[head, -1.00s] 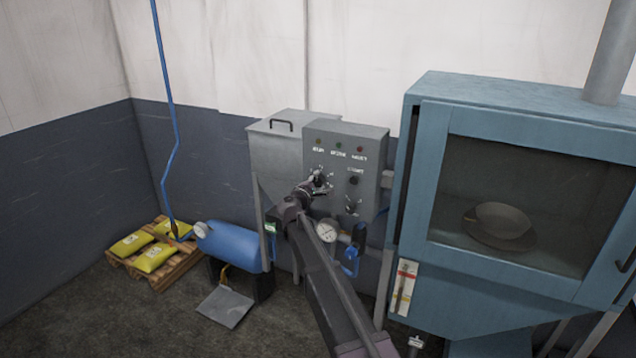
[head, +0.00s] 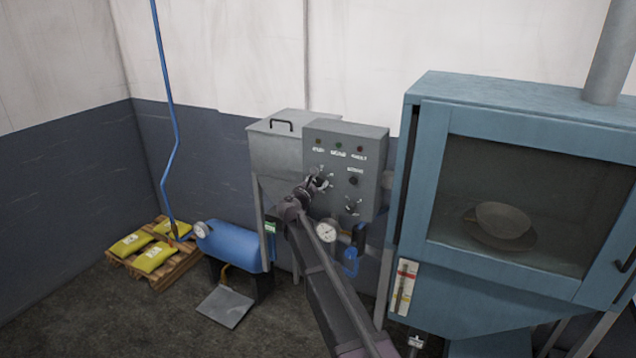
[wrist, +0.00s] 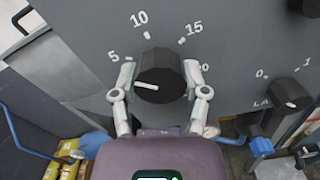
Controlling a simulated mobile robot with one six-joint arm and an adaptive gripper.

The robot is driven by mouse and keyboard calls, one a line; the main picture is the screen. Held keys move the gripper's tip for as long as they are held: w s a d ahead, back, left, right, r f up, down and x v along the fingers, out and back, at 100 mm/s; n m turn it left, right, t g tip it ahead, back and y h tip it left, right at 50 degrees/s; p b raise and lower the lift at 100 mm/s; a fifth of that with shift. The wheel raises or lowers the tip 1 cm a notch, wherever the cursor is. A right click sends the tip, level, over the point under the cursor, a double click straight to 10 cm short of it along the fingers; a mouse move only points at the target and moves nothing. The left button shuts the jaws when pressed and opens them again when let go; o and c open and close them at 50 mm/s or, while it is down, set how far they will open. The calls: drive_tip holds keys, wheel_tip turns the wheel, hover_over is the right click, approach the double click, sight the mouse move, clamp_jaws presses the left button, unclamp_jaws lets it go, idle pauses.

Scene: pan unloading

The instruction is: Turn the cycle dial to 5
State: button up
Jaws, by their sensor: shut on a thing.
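The cycle dial (wrist: 158,72) is a dark faceted knob on the grey control panel (head: 375,150). Printed numbers 5, 10 and 15 arc around it in the wrist view, with a 0 partly hidden at the right. A white pointer line on the knob face points left and slightly up, below the 5 mark (wrist: 113,56). My gripper (wrist: 160,82) is shut on the dial, one finger on its left and one on its right. In the head view my gripper (head: 317,182) is at the panel's left side and hides most of the dial.
A second dark knob (wrist: 282,97) sits to the right, with a small 0 and 1 above it. A round gauge (head: 327,231) and a blue handle (head: 351,262) are below the panel. A blue cabinet (head: 420,180) with a window stands close on the right.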

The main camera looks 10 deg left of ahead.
drive_tip(key=shift+w+r+n, duration=0.1)
drive_tip(key=shift+w+n, duration=0.05)
drive_tip(key=shift+n, duration=0.75)
drive_tip(key=o, duration=1.1)
drive_tip(key=shift+o, duration=0.2)
drive_tip(key=v, duration=1.2)
drive_tip(key=shift+d, duration=0.15)
